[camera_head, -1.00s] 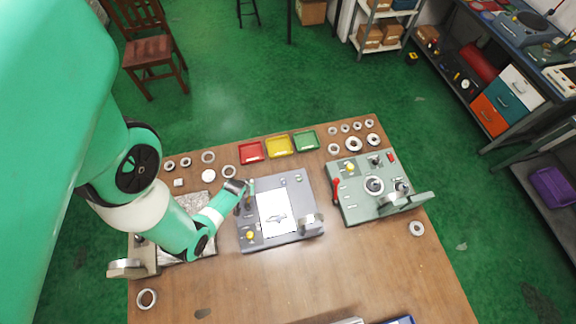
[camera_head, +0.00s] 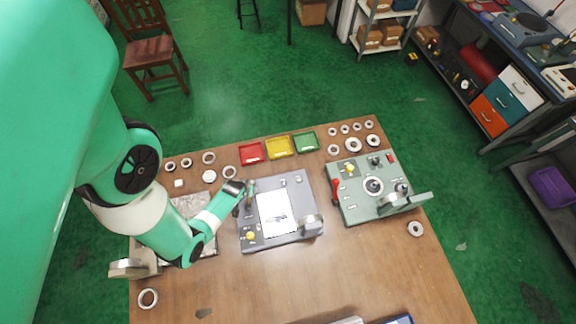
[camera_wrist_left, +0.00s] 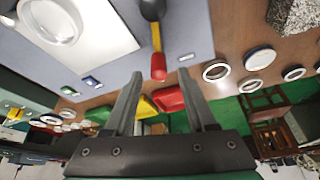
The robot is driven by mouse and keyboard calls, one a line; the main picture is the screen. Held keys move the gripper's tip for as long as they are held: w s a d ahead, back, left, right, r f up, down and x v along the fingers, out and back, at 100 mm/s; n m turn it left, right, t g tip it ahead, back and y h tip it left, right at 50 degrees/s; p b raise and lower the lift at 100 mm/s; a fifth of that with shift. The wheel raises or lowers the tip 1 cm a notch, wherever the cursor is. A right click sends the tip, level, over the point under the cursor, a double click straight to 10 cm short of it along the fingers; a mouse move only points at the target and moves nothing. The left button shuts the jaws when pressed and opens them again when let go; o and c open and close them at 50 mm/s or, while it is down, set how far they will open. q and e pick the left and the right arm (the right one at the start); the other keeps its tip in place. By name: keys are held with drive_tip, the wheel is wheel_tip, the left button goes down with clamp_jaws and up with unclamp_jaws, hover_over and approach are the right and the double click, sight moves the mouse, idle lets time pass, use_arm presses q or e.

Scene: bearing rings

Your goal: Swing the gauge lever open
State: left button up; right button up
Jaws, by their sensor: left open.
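My left gripper (camera_head: 246,190) is at the upper left corner of the grey plate (camera_head: 290,190) in the head view. In the left wrist view my left gripper (camera_wrist_left: 161,74) is open, its two fingers apart. A lever with a dark knob and a yellow and red arm (camera_wrist_left: 157,50) stands on the grey plate (camera_wrist_left: 195,30). Its red end appears in the gap between the fingertips; whether they touch it I cannot tell. In the head view the gripper partly hides this lever. My right gripper is not in view.
A green plate (camera_head: 355,208) with a red handle (camera_head: 336,192) stands to the right. Red (camera_head: 250,152), yellow (camera_head: 279,147) and green (camera_head: 306,142) trays line the back, with several metal rings around them. The front of the wooden table (camera_head: 270,285) is largely clear.

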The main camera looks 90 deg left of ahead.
sight(249, 202)
use_arm(q)
drive_tip(key=p+v, duration=0.2)
drive_tip(key=v, duration=0.7)
drive_tip(key=shift+r, duration=0.2)
